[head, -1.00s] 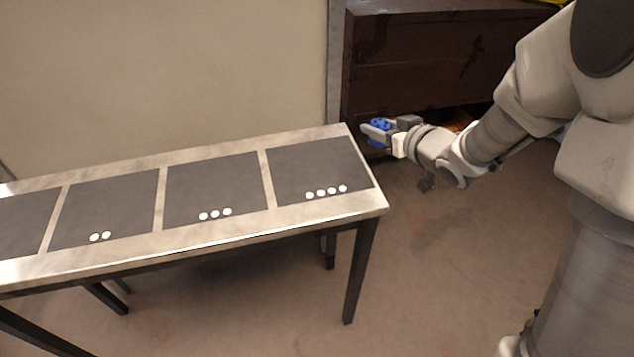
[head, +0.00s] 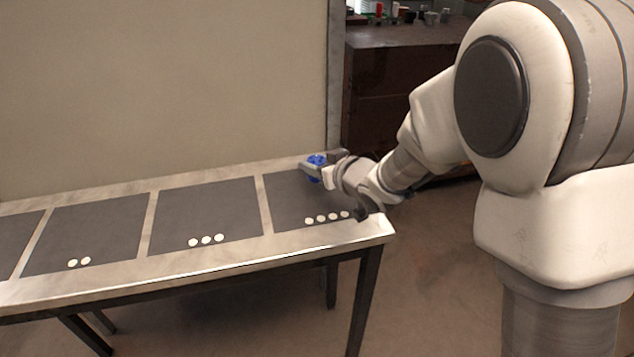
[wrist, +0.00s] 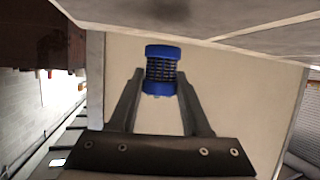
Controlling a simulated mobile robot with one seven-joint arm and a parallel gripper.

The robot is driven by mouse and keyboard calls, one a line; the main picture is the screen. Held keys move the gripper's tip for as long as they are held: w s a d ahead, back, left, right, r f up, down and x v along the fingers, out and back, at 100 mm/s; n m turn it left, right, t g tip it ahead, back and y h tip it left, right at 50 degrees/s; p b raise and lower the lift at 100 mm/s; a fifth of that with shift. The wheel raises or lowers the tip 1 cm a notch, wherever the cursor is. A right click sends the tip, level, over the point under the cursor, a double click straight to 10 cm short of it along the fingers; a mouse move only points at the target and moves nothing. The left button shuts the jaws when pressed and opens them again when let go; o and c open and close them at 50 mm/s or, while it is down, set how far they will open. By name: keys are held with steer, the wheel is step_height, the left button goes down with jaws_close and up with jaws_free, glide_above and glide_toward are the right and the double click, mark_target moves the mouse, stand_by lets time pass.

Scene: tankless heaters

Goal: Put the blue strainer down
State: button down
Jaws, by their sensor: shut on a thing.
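The blue strainer (head: 316,166) is small, with blue ends and a dark ribbed mesh middle that shows in the wrist view (wrist: 161,71). My gripper (head: 322,168) is shut on it, one finger on each side. In the head view it is over the back part of the table's rightmost dark panel (head: 290,205), the one with several white dots. I cannot tell whether the strainer touches the panel or is just above it. In the wrist view my gripper (wrist: 160,88) holds it between its two grey fingertips.
The light-edged table (head: 200,258) carries more dark panels to the left, marked with white dots; these panels are empty. A beige wall (head: 160,90) stands behind it. A dark brown cabinet (head: 385,95) with small items on top is at the back right.

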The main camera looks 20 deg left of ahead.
steer(key=shift+f+b, duration=0.85)
steer(key=shift+f, duration=1.1)
steer(key=shift+f, duration=0.2)
steer(key=shift+c, duration=1.8)
jaws_free()
steer(key=shift+r, duration=0.1)
steer(key=shift+d+r, duration=0.1)
steer(key=shift+r, duration=0.15)
steer(key=p+v, duration=0.2)
steer(key=v, duration=1)
steer(key=shift+d+f+p, duration=0.1)
steer(key=shift+f+p, duration=0.05)
steer(key=shift+p, duration=0.25)
